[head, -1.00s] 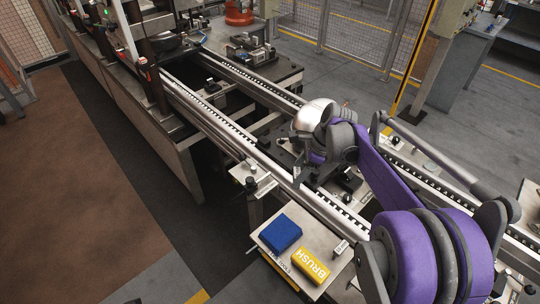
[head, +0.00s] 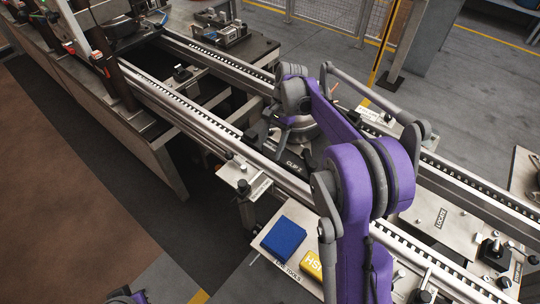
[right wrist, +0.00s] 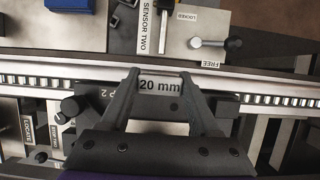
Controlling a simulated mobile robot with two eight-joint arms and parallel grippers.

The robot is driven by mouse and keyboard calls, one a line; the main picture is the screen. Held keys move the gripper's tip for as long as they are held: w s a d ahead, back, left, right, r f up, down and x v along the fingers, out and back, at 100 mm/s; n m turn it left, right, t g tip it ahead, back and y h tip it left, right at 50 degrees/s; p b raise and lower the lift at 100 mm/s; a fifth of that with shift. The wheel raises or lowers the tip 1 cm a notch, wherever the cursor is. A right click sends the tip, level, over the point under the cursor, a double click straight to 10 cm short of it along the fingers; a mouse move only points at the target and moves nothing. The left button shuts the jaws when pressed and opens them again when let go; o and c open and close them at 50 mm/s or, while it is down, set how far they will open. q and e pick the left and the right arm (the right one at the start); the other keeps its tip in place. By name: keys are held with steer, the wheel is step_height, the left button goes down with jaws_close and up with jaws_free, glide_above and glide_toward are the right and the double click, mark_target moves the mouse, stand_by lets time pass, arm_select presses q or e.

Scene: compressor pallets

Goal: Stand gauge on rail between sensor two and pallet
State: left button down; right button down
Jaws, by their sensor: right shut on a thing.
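My right gripper (right wrist: 160,80) is shut on a small gauge marked "20 mm" (right wrist: 160,87). In the right wrist view the gauge overlaps the near edge of the pale rail (right wrist: 75,68); I cannot tell whether it touches. The plate labelled SENSOR TWO (right wrist: 153,28) lies just beyond the rail. In the head view the label reads CLIP 2 (head: 294,163), and my right arm hides the fingertips and gauge. My left gripper does not show.
A knob (right wrist: 232,43) stands on the plate between LOCKED and FREE labels. In the head view, a tool shelf carries a blue block (head: 284,237) and a yellow block (head: 312,263). A second rail (head: 226,67) runs parallel behind. A LOCATE plate (head: 440,217) sits at right.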

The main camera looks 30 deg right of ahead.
mark_target(271, 156)
steer(key=shift+f, duration=2.1)
steer(key=shift+f, duration=0.2)
steer(key=shift+c, duration=0.6)
jaws_free()
